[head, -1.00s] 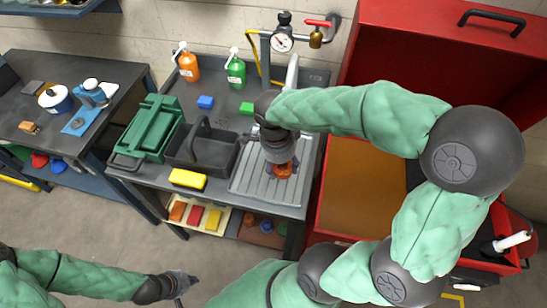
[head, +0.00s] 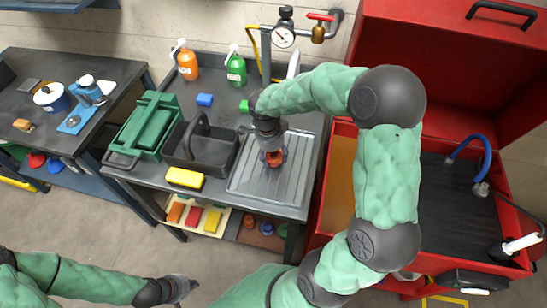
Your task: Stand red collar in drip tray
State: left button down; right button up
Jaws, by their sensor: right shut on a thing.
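The drip tray (head: 265,187), a grey ribbed tray, lies on the right part of the dark bench. My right gripper (head: 272,155) points down over the tray's upper part. It is shut on a small orange-red part (head: 273,159), which seems to be the red collar. The fingers and wrist hide most of it, and I cannot tell whether it touches the tray. My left gripper (head: 184,289) is low in the picture, away from the bench, and its finger opening is unclear.
A black caddy (head: 182,150) and a yellow sponge (head: 184,178) are left of the tray. A green toolbox (head: 147,128), two spray bottles, blue and green blocks, and a gauge pipe (head: 284,37) stand around. An open red chest (head: 440,85) is at right.

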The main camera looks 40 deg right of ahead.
aim_at(269, 157)
jog(key=shift+f, duration=0.45)
jog(key=shift+f, duration=0.1)
jog(key=o, duration=1.5)
jog(key=shift+c, duration=0.2)
notch_tip(269, 157, up, 12)
jog(key=a+p, duration=0.1)
jog(key=p, duration=0.2)
jog(key=shift+w+a, duration=0.15)
jog(key=shift+w, duration=0.1)
